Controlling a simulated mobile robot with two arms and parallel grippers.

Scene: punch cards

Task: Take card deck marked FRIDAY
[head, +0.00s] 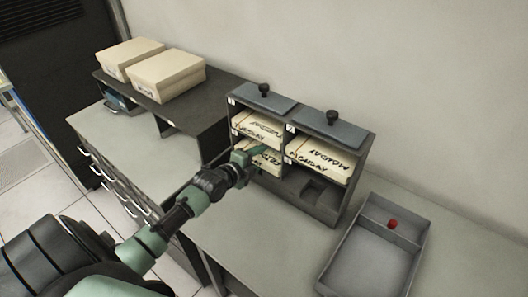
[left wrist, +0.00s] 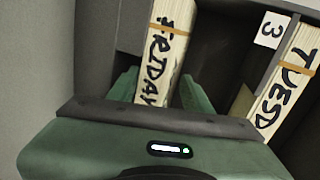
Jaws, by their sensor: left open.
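The FRIDAY card deck (left wrist: 165,45) stands out in the left wrist view, cream with black lettering and a tan band. It sits in a compartment of the dark grey card rack (head: 357,172). My left gripper (left wrist: 160,92) is open, with one green finger on each side of the deck's near end. Whether the fingers touch it, I cannot tell. In the head view the left gripper (head: 258,152) reaches into the rack's left column and partly hides the lower deck there. My right gripper is not in view.
A TUESDAY deck (left wrist: 290,75) sits beside the label 3. A grey tray (head: 340,262) with a red knob stands at the right. Two cream boxes (head: 166,76) rest on a dark shelf at the left.

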